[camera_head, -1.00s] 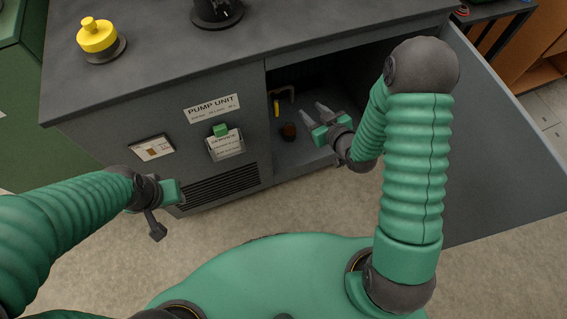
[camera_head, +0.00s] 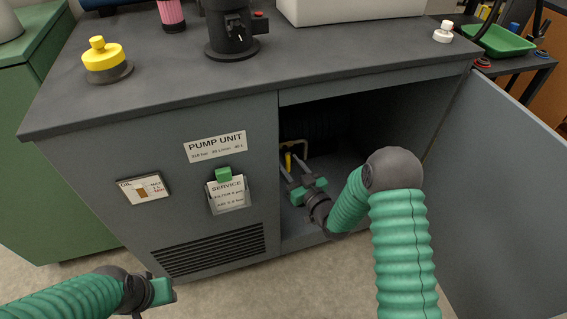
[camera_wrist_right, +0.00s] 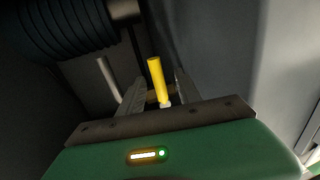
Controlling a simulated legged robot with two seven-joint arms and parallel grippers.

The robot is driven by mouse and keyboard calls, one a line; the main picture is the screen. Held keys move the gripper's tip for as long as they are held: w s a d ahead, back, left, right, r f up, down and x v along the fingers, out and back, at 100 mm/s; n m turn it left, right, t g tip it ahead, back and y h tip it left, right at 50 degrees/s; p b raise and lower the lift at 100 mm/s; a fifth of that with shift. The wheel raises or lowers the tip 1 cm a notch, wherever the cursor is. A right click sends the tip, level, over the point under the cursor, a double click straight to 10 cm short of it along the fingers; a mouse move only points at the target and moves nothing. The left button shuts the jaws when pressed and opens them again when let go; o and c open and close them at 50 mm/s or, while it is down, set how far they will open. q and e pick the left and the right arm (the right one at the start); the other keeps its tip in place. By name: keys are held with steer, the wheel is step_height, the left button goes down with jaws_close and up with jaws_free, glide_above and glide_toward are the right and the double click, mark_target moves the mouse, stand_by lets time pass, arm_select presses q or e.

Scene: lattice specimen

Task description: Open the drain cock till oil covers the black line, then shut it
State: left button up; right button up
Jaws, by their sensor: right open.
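The drain cock's yellow handle (camera_head: 288,161) is inside the open cabinet of the pump unit. In the right wrist view the handle (camera_wrist_right: 156,78) stands between my right gripper's fingers (camera_wrist_right: 158,90), which are apart and not closed on it. In the head view my right gripper (camera_head: 290,168) reaches into the cabinet, open. The oil gauge (camera_head: 145,188) is on the front panel at left, with a brownish band in its window; the black line is too small to make out. My left gripper (camera_head: 162,292) is low at the left, away from the panel; its fingers are unclear.
The cabinet door (camera_head: 500,180) is swung open at right. A ribbed dark cylinder (camera_wrist_right: 65,28) and a pale pipe (camera_wrist_right: 110,78) are close to the right gripper. A service tag (camera_head: 229,193) hangs on the front. A yellow-capped container (camera_head: 104,60) stands on top.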

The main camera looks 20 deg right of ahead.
mark_target(289, 165)
steer(key=b+x, duration=0.1)
steer(key=x, duration=0.2)
steer(key=shift+f, duration=0.15)
steer(key=shift+w+a, duration=0.1)
steer(key=shift+w, duration=0.45)
jaws_close()
